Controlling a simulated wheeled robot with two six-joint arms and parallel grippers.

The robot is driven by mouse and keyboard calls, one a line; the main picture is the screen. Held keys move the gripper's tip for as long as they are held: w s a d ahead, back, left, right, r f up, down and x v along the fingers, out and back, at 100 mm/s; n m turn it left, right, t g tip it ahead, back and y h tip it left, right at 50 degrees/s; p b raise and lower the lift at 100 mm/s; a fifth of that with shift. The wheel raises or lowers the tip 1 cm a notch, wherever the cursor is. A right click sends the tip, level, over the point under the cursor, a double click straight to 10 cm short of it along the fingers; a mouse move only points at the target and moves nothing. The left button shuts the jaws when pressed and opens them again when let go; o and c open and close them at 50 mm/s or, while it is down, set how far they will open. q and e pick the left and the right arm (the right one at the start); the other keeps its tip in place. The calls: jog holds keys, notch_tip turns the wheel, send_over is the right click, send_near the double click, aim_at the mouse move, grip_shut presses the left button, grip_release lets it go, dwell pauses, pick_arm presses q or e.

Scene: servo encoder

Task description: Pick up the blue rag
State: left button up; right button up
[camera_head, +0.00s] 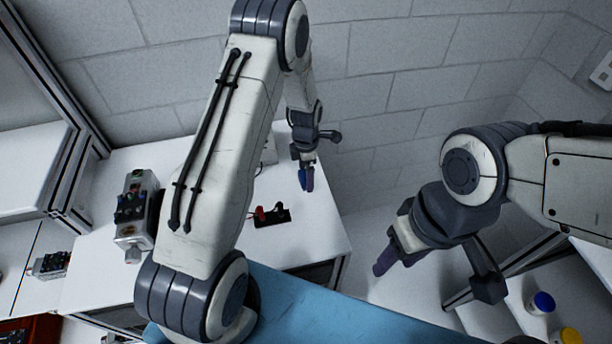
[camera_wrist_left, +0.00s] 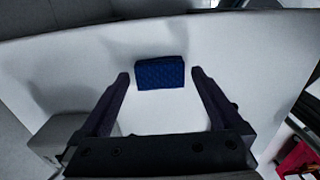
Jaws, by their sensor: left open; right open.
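The blue rag (camera_wrist_left: 160,73) is a small dark blue folded piece with a quilted look. It lies on the white table top (camera_wrist_left: 60,65). My left gripper (camera_wrist_left: 161,78) is open. In the left wrist view its two dark fingers stand on either side of the rag, with a gap on each side. In the head view my left gripper (camera_head: 306,178) points down at the table's far right part, and a bit of blue shows at its fingertips. My right gripper (camera_head: 384,268) hangs off to the right, away from the table, its fingers seen side-on.
A black device with red parts (camera_head: 271,216) lies on the table near my left arm. A grey machine unit (camera_head: 136,208) stands at the left. A grey block (camera_wrist_left: 60,137) is left of the left fingers. Jars with blue (camera_head: 541,302) and yellow lids stand lower right.

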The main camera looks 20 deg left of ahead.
pick_arm(q)
jog(key=shift+f, duration=0.25)
jog(key=c, duration=1.2)
jog(key=shift+r, duration=0.15)
jog(key=shift+c, duration=0.2)
jog(key=shift+w+r+b, duration=0.1)
jog(key=shift+r+b, duration=0.15)
jog(key=shift+b, duration=0.05)
notch_tip(320, 180, up, 4)
jog(key=shift+d+f+b, duration=0.15)
jog(key=shift+f+b, duration=0.1)
jog(key=shift+b, duration=0.65)
jog(key=s+d+r+b, duration=0.3)
jog(key=s+d+r, duration=0.3)
jog(key=d, duration=0.3)
jog(key=shift+s+d+r, duration=0.15)
jog(key=shift+s+r, duration=0.25)
